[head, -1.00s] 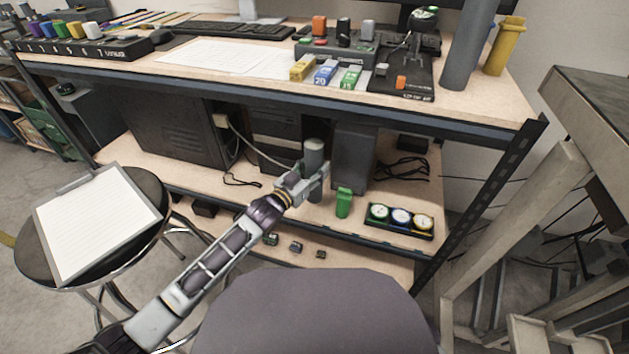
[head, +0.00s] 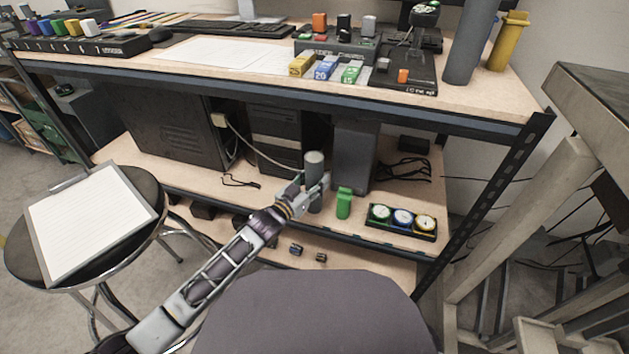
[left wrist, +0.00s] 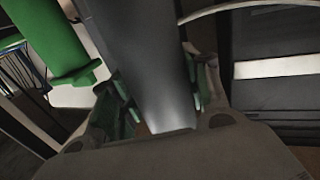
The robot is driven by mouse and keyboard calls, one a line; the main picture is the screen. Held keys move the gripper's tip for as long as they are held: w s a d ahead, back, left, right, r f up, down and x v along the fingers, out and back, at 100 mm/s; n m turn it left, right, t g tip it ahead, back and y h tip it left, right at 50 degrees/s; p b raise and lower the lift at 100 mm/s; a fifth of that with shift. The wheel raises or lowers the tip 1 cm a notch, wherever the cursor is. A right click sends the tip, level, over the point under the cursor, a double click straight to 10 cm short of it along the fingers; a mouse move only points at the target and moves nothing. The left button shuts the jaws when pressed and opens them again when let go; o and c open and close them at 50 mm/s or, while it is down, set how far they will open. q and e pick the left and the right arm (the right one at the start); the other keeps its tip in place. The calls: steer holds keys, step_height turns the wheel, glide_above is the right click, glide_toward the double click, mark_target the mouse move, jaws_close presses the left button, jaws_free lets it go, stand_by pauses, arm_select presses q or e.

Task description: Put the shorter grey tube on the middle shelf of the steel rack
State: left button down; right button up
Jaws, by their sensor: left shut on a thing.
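The shorter grey tube (head: 314,164) is upright at the middle shelf (head: 270,198) of the steel rack (head: 492,190). My left gripper (head: 313,190) is shut around its side. In the left wrist view the grey tube (left wrist: 150,60) runs between the green-padded fingers. Its lower end is at or close above the shelf; I cannot tell whether it touches. A taller grey tube (head: 468,45) stands on the top board at the right. My right gripper is not in view.
A green object (head: 344,204) stands just right of the held tube. A tray of gauges (head: 402,220) lies further right. Dark computer cases (head: 275,135) stand behind. A stool with a clipboard (head: 90,222) is at the left, a chair back (head: 310,315) in front.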

arm_select(q)
steer(key=shift+r, duration=0.1)
steer(key=c, duration=1.2)
jaws_free()
steer(key=shift+f, duration=0.2)
steer(key=o, duration=0.5)
steer(key=shift+r, duration=0.15)
steer(key=shift+p+v, duration=0.7)
steer(key=shift+v, duration=0.9)
steer(key=p, duration=0.3)
glide_toward(309, 185)
steer(key=shift+w+d, duration=0.25)
steer(key=shift+w, duration=0.15)
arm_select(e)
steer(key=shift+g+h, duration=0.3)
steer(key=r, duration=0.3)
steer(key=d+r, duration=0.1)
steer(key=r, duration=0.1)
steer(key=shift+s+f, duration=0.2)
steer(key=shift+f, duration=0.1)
